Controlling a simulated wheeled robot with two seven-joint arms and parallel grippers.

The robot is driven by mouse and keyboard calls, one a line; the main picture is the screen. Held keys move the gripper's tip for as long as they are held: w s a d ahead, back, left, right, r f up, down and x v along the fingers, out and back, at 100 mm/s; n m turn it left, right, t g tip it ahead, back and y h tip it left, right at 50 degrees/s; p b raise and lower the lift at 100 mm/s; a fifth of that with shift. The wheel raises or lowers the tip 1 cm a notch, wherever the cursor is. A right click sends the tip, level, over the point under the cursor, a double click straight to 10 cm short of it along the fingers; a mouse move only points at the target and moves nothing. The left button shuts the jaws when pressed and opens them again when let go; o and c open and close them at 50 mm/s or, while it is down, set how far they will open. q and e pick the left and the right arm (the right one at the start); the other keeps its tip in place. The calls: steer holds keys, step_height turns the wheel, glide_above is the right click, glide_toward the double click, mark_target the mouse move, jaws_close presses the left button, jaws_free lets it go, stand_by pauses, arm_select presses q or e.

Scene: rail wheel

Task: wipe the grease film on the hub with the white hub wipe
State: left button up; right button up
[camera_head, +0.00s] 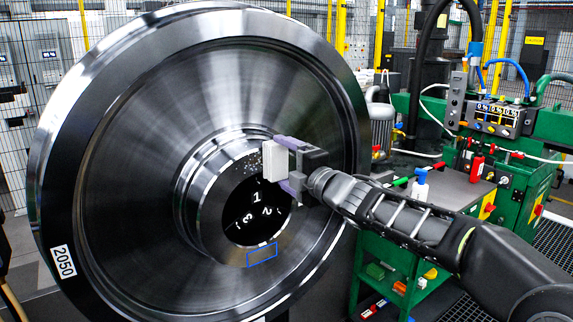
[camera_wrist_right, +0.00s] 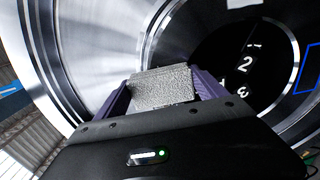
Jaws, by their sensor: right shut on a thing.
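The large steel rail wheel (camera_head: 130,150) stands upright, with its hub (camera_head: 205,185) around a dark bore marked 1, 2 and 3. A blue outline frames a dull brownish patch (camera_head: 262,254) on the lower hub face, which looks like the grease film. My right gripper (camera_head: 287,165) is shut on the white hub wipe (camera_head: 269,162), in front of the hub's upper right. The wipe is above the outlined patch and apart from it. In the wrist view the wipe (camera_wrist_right: 163,88) is a rough block between purple fingers; the blue outline (camera_wrist_right: 310,68) is at the right edge. My left gripper is not in view.
A green workbench (camera_head: 455,190) with bottles, hoses and a display box (camera_head: 497,115) reading 0% stands at the right. Mesh fencing and yellow posts are behind. The space before the lower hub face is clear.

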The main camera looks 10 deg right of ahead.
mark_target(271, 166)
steer(key=shift+s+a+f+b, duration=0.1)
steer(key=shift+s+a+b, duration=0.2)
steer(key=shift+a+b, duration=0.3)
steer(key=shift+s+a+f+b, duration=0.1)
steer(key=shift+s+a+b, duration=0.15)
steer(key=shift+a+b, duration=0.3)
steer(key=shift+s+a+r, duration=0.1)
steer(key=shift+a, duration=0.2)
steer(key=shift+s+a+r, duration=0.1)
steer(key=shift+s+a+b, duration=0.1)
steer(key=shift+a+b, duration=0.35)
steer(key=shift+b, duration=0.2)
steer(key=shift+s+a+f+b, duration=0.1)
steer(key=shift+s+a+b, duration=0.1)
steer(key=shift+a+b, duration=0.4)
steer(key=shift+s+a+f+b, duration=0.1)
steer(key=shift+s+a+b, duration=0.1)
steer(key=shift+a+b, duration=0.35)
steer(key=shift+s+a+r, duration=0.1)
steer(key=shift+a, duration=0.15)
steer(key=shift+a+r, duration=0.15)
